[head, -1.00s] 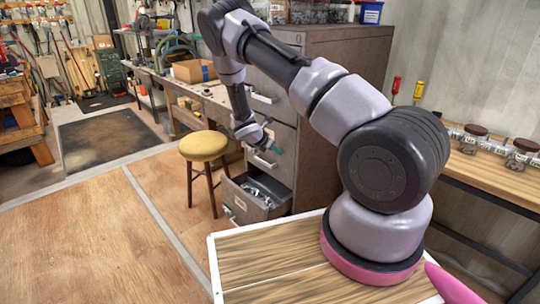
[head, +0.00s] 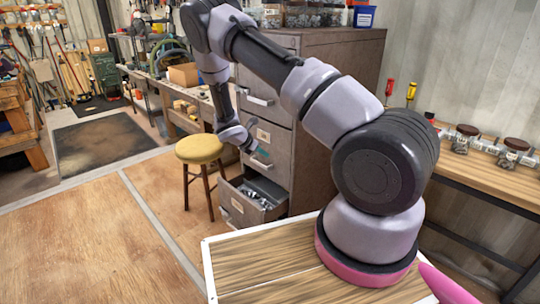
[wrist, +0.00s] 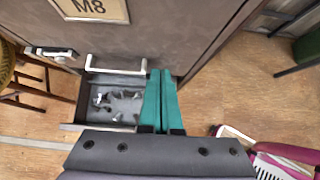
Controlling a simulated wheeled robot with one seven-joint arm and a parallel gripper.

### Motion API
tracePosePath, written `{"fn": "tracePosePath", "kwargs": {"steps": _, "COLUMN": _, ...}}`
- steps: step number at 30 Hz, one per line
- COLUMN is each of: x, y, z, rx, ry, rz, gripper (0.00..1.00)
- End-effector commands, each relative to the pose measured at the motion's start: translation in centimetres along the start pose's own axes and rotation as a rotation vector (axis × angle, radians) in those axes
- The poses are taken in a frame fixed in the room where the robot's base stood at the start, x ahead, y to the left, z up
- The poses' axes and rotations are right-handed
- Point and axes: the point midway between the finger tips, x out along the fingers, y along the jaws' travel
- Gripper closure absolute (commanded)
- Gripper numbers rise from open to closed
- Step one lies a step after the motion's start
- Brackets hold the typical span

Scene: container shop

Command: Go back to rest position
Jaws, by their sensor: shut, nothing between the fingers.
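My gripper (head: 262,153) is at the end of my bent arm, in front of the grey filing cabinet (head: 335,110). In the wrist view its two teal fingers (wrist: 160,85) are together, with nothing between them. The cabinet's lower drawer (head: 262,207) stands open below the gripper. Several grey metal parts lie in that drawer, and they also show in the wrist view (wrist: 120,100). A drawer front labelled M8 (wrist: 140,35) is closed at the top of the wrist view.
A yellow-topped stool (head: 199,147) stands just left of the open drawer. A workbench (head: 190,100) with a cardboard box is behind it. A wooden bench (head: 490,180) with jars stands at the right. The floor (head: 90,230) at the left is clear.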

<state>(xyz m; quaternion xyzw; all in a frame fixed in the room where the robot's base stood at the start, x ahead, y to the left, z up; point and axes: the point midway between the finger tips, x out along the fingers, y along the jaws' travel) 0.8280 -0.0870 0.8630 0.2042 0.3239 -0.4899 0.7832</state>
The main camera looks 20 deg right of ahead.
Motion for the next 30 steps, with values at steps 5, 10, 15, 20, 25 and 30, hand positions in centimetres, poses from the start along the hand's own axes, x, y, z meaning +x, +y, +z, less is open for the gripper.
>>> {"fn": "tracePosePath", "kwargs": {"steps": 5, "x": -4.2, "y": 0.1, "z": -0.1, "rx": 0.000, "ry": 0.002, "rz": 0.002, "gripper": 1.00}}
{"fn": "tracePosePath", "kwargs": {"steps": 10, "x": -6.5, "y": 0.1, "z": -0.1, "rx": 0.000, "ry": 0.002, "rz": 0.001, "gripper": 1.00}}
{"fn": "tracePosePath", "kwargs": {"steps": 15, "x": -7.9, "y": -0.1, "z": 0.5, "rx": 0.028, "ry": 0.010, "rz": -0.003, "gripper": 1.00}}
{"fn": "tracePosePath", "kwargs": {"steps": 20, "x": -10.9, "y": -1.2, "z": 3.9, "rx": 0.233, "ry": 0.068, "rz": -0.028, "gripper": 1.00}}
{"fn": "tracePosePath", "kwargs": {"steps": 25, "x": -16.0, "y": -4.2, "z": 9.4, "rx": 0.597, "ry": 0.177, "rz": -0.080, "gripper": 1.00}}
{"fn": "tracePosePath", "kwargs": {"steps": 30, "x": -21.2, "y": -8.0, "z": 14.0, "rx": 0.950, "ry": 0.292, "rz": -0.140, "gripper": 1.00}}
